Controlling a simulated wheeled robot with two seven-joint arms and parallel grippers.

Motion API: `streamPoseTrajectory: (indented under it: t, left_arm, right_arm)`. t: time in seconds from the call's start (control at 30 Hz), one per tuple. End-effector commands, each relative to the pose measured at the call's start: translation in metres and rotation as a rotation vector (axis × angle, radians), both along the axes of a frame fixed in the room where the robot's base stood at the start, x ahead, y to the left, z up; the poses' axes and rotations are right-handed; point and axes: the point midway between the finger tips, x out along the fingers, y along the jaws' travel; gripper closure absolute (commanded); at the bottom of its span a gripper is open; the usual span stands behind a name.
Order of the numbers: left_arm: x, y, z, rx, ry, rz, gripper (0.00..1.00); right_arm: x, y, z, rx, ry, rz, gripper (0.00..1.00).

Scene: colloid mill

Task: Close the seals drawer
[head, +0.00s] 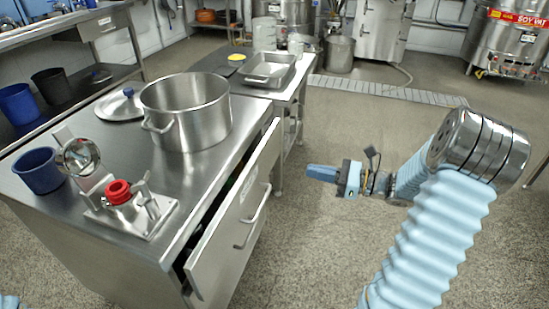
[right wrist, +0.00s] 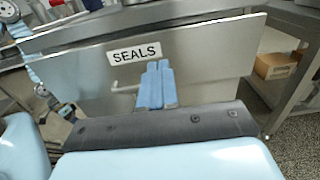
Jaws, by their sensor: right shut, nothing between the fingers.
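The seals drawer shows in the right wrist view as a steel front (right wrist: 210,62) with a white "SEALS" label and a bar handle (right wrist: 125,88). In the head view a steel drawer front (head: 228,218) stands pulled out from the cabinet, with a dark gap behind its top edge. Two bar handles show on this side, and the label cannot be read there. My right gripper (head: 312,172) is shut and empty, to the right of the drawer front and apart from it. Its blue fingers (right wrist: 157,84) point toward the front in the wrist view.
The cabinet's steel top (head: 120,150) carries a large pot (head: 187,112), a lid (head: 122,104), a blue cup (head: 38,170) and a fitting with a red part (head: 118,191). The floor right of the drawer is clear.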

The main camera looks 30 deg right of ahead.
Motion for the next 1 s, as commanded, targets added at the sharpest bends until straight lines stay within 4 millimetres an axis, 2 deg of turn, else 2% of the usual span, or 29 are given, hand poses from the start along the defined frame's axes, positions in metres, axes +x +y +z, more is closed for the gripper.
streamPoseTrajectory:
  t: [0.6, 0.8, 1.0]
  left_arm:
    - [0.000, 0.000, 0.011, -0.001, 0.000, -0.001, 0.48]
    - [0.000, 0.000, 0.012, -0.001, 0.000, -0.001, 0.48]
    - [0.000, 0.000, 0.012, -0.001, 0.000, -0.002, 0.48]
  right_arm:
    - [0.088, 0.076, 0.000, -0.003, 0.002, 0.007, 1.00]
    - [0.101, 0.087, 0.000, -0.003, 0.002, 0.007, 1.00]
    - [0.102, 0.088, 0.000, -0.004, 0.002, 0.006, 1.00]
